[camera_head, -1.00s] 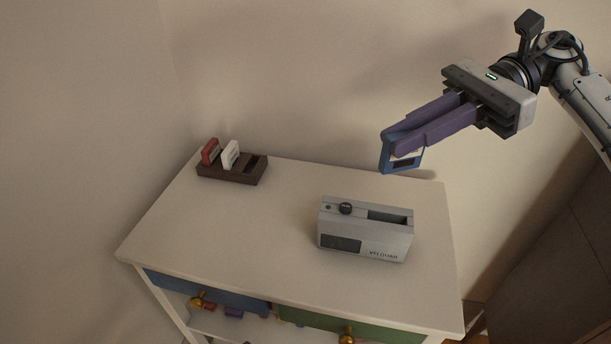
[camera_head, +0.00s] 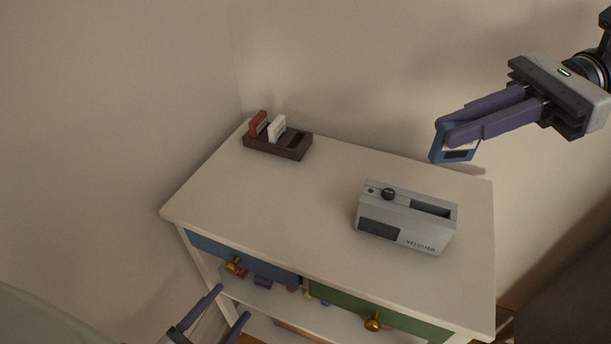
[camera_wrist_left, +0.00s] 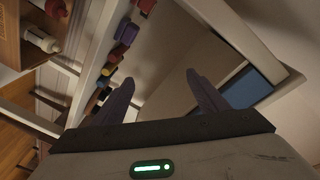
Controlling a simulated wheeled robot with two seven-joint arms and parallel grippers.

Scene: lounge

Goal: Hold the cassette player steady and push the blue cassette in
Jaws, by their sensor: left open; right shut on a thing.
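The grey cassette player (camera_head: 405,217) stands on the right part of the white cabinet top, with an open slot (camera_head: 431,208) in its upper face and a dark knob at its upper left. My right gripper (camera_head: 462,134) is shut on the blue cassette (camera_head: 440,142) and holds it tilted in the air above and behind the player, apart from it. My left gripper (camera_head: 228,312) is open and empty, low at the bottom of the head view, in front of the cabinet and below its top. Its two fingers also show apart in the left wrist view (camera_wrist_left: 160,92).
The cabinet top (camera_head: 270,205) is clear left of the player. Several small items lie on the shelf below.

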